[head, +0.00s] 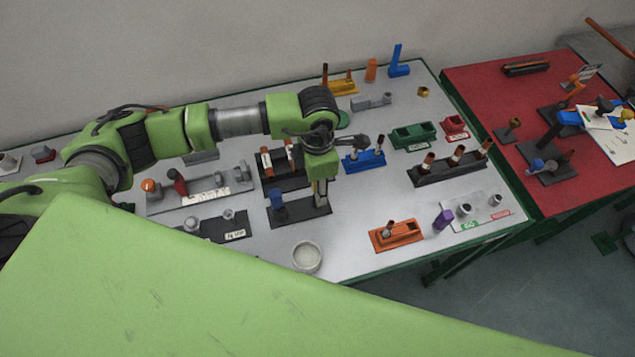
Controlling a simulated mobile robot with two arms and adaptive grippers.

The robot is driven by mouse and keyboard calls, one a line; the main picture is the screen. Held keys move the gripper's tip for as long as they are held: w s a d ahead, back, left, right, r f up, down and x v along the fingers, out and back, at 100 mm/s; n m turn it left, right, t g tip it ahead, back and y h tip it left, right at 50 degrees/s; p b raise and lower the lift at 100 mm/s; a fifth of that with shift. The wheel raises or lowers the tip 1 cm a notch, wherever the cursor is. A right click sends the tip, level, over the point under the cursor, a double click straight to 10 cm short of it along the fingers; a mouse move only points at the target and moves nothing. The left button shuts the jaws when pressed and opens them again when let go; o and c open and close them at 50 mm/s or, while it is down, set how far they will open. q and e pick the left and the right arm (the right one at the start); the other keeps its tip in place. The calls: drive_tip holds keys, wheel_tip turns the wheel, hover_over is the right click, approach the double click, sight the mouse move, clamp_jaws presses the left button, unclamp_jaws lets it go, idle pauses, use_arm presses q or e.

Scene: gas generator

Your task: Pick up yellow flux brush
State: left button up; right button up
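A yellow holder (343,88) with upright brown-tipped pieces stands at the back of the grey table. I cannot tell which piece, if any, is the yellow flux brush. A small dull-yellow piece (423,92) sits to its right, near the table's back right. My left arm reaches in from the left, and its gripper (320,194) points down over a black holder (312,212) with a blue piece (279,206), well in front of the yellow holder. The fingers are small and partly merged with what is behind them, so their opening is unclear. My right gripper is not in view.
A blue holder (362,160), a green tray (412,136), a black holder (448,172) and an orange holder (397,235) stand to the right. A white round cup (306,256) is near the front edge. A red table (490,95) adjoins on the right.

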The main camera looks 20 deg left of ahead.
use_arm(q)
clamp_jaws()
drive_tip(key=shift+r, duration=0.1)
drive_tip(key=shift+r, duration=0.25)
wheel_tip(320, 180, up, 9)
drive_tip(key=b, duration=0.3)
drive_tip(key=shift+f, duration=0.2)
drive_tip(key=shift+r, duration=0.45)
